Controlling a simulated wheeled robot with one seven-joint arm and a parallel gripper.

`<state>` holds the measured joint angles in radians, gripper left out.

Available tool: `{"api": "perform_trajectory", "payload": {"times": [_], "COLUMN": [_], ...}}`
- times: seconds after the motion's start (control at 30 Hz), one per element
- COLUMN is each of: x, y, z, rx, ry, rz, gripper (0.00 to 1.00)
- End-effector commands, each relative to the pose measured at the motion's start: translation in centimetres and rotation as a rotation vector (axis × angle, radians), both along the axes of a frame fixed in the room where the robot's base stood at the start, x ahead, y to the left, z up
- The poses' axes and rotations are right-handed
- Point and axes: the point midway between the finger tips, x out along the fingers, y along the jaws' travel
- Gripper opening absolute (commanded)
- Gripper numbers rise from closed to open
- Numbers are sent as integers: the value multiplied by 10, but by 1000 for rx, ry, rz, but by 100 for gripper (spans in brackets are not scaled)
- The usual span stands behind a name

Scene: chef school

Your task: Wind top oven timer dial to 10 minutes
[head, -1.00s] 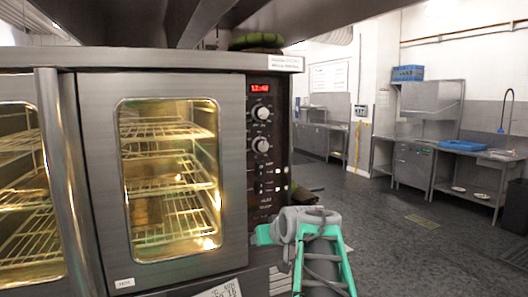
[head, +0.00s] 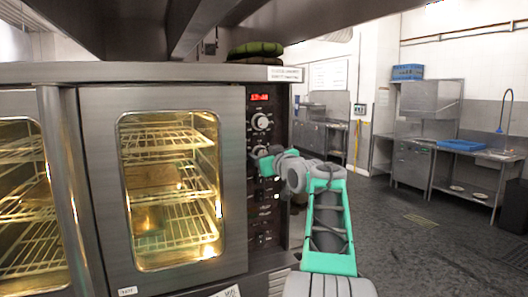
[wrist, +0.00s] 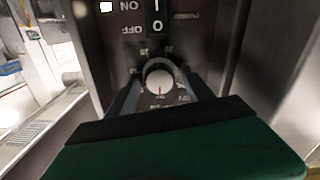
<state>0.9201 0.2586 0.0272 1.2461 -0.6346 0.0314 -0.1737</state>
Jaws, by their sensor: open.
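The oven's dark control panel (head: 261,205) has a red lit display (head: 260,97) near its top, reading unclear. The upper round dial (head: 261,122) is in plain view below it. My gripper (head: 260,154) reaches the panel lower down and covers the second dial in the head view. In the wrist view, which is upside down, a round silver-and-white dial (wrist: 160,77) with a red mark pointing toward the picture's bottom sits between my open dark fingers, one on each side. Whether they touch it cannot be told. Part of its number ring is hidden.
The oven has glass doors (head: 172,190) with lit wire racks, left of the panel. A switch (wrist: 157,16) marked ON and OFF is close to the dial. A hood hangs overhead. Open floor (head: 410,235) lies to the right, before steel counters (head: 415,160).

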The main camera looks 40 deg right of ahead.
Motion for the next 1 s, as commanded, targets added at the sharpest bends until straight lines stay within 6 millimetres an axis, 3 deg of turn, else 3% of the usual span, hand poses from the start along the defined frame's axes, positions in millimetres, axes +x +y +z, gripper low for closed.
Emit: {"api": "perform_trajectory", "payload": {"times": [0.17, 0.8, 1.0], "x": [0, -1, -1], "y": [0, 0, 0], "z": [0, 0, 0], "rx": [0, 0, 10], "ry": [0, 1, -2], "rz": [0, -1, 0], "gripper": [59, 8, 8]}}
